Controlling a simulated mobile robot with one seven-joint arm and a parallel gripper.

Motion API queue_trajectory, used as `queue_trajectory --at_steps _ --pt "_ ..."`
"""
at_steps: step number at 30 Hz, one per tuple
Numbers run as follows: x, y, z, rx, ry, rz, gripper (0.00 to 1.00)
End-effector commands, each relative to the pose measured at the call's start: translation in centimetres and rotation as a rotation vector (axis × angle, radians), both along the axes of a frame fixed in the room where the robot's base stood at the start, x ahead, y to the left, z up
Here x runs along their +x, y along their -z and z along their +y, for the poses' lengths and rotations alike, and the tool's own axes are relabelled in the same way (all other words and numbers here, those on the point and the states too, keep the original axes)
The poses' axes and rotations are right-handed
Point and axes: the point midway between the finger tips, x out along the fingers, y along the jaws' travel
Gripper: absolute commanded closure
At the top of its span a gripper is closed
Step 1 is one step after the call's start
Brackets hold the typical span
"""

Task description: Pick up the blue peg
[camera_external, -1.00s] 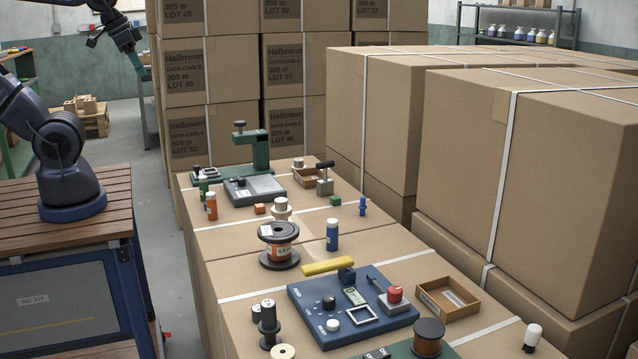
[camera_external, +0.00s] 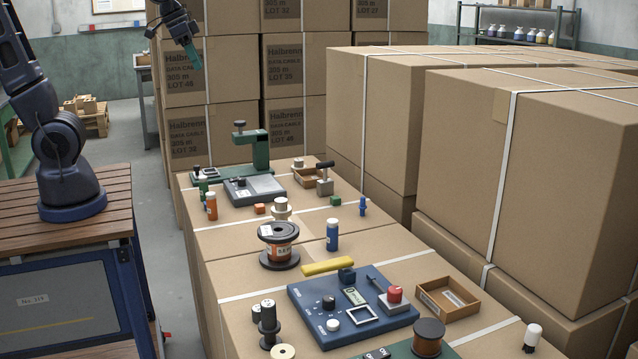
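The blue peg (camera_external: 363,206) is small and stands upright on the brown cardboard surface, right of the middle of the picture. Nothing touches it. My gripper (camera_external: 192,60) has teal fingertips and hangs high at the upper left, in front of the stacked boxes. It is far to the left of the peg and well above it. No object shows in it. It is too small in the picture to tell whether the fingers are apart.
A small green block (camera_external: 335,201) lies just left of the peg. A blue bottle with a white cap (camera_external: 332,236) and a copper spool (camera_external: 279,245) stand nearer. A clamp-like tool (camera_external: 324,180) is behind. Large cartons (camera_external: 540,160) rise at the right.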

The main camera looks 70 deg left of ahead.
Motion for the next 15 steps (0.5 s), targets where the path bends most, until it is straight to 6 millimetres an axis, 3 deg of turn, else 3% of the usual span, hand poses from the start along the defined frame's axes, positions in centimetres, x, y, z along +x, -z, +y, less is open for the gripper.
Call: queue_trajectory --at_steps 15 --pt "14.8 5.1 -5.0 0.001 0.164 0.010 0.60"
